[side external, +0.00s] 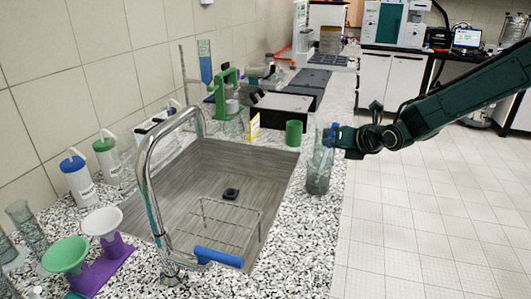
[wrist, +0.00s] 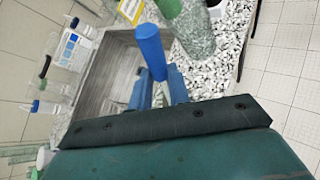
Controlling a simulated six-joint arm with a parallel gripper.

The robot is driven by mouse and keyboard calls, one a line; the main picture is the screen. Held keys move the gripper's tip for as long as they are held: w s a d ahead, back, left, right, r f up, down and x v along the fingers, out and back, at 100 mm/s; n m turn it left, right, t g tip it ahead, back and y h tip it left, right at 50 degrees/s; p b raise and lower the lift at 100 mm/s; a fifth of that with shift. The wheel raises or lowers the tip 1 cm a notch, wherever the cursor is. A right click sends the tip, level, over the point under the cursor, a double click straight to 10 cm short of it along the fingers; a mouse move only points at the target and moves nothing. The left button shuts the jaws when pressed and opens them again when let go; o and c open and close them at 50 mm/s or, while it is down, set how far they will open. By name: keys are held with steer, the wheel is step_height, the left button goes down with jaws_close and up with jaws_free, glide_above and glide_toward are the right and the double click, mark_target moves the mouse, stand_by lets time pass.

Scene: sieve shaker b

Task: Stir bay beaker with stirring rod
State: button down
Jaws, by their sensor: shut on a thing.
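In the side view, a tall clear glass vessel (side external: 318,178), seemingly the beaker, stands upright on the speckled counter right of the sink. My gripper (side external: 331,137) reaches in from the right, level with its upper part. In the wrist view, my gripper (wrist: 157,92) is shut on a blue cylindrical handle (wrist: 150,48), seemingly the stirring rod's, tilted in the picture. Its lower end is hidden behind the fingers and my wrist. I cannot tell whether the rod is inside the vessel or beside it.
The sink (side external: 205,165) with its tall curved tap (side external: 147,190) lies left of the vessel. A green cup (side external: 293,133) and a yellow sign (side external: 254,126) stand behind it. A wire rack with a blue handle (side external: 218,257) sits at the sink's front. Open floor lies to the right.

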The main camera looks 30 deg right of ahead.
steer(key=shift+d, duration=0.35)
steer(key=shift+w, duration=0.15)
steer(key=shift+w+d, duration=0.2)
steer(key=shift+w, duration=0.05)
steer(key=shift+a, duration=0.1)
stand_by(0.3)
steer(key=shift+w+a, duration=0.25)
steer(key=shift+s+a, duration=0.2)
steer(key=shift+a, duration=0.1)
steer(key=shift+s, duration=0.1)
stand_by(0.4)
